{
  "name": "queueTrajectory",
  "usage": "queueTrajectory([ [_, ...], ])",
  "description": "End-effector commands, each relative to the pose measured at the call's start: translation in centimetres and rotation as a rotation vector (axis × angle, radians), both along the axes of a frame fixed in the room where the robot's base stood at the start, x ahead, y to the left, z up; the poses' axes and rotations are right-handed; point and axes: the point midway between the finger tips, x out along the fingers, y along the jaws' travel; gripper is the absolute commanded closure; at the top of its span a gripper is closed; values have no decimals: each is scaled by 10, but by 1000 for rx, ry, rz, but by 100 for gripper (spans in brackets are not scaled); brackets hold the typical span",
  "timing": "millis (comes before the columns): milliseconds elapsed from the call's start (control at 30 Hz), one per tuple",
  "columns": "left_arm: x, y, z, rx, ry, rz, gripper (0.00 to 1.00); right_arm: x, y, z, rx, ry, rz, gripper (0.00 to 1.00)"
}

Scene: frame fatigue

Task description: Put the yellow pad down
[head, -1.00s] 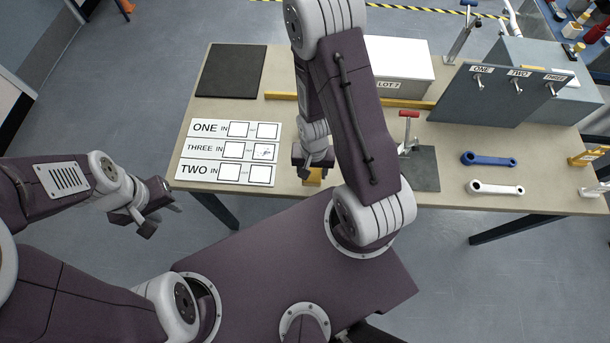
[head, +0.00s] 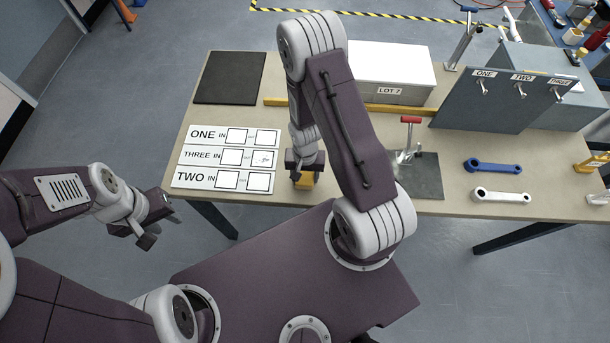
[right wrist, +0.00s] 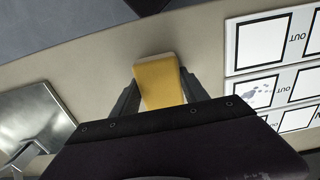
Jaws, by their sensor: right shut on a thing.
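The yellow pad (head: 304,181) is between the fingers of my right gripper (head: 303,174), close to the table's front edge. In the right wrist view the yellow pad (right wrist: 158,82) sticks out beyond the right gripper's fingers (right wrist: 158,98), which are on both its sides. I cannot tell whether its underside touches the table. My left gripper (head: 152,228) is off the table's left front corner, well apart from the pad. Its fingers look spread and empty.
A white card (head: 226,158) with rows ONE, THREE, TWO lies left of the pad; one THREE box has a grey smudge. A dark mat (head: 230,77) lies behind. A clamp (head: 408,140) on a grey plate (head: 430,178), and blue (head: 492,166) and white links (head: 500,195) are right.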

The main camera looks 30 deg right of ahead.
Motion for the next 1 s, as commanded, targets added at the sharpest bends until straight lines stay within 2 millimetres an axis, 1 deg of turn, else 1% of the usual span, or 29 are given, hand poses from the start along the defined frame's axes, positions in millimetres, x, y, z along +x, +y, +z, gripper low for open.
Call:
queueTrajectory([
  [167,0,0,-3,0,0,0,64,0,0,-3,0,0,0,99],
  [200,0,0,-2,0,0,0,64,0,0,-3,0,0,0,43],
  [267,0,0,-2,0,0,0,64,0,0,-2,0,0,0,26],
  [567,0,0,-1,0,0,0,64,0,0,-1,0,0,0,26],
  [667,0,0,3,0,0,0,64,1,0,6,0,-2,0,26],
  [733,0,0,7,0,0,0,64,1,0,17,0,-2,0,26],
  [800,0,0,13,0,0,0,64,1,0,32,-2,-5,0,26],
  [867,0,0,14,0,0,0,64,2,0,46,-1,-7,0,26],
  [900,0,0,16,0,0,0,64,2,0,57,0,-7,-1,26],
  [1000,0,0,15,0,0,0,64,2,0,80,0,-8,1,26],
])
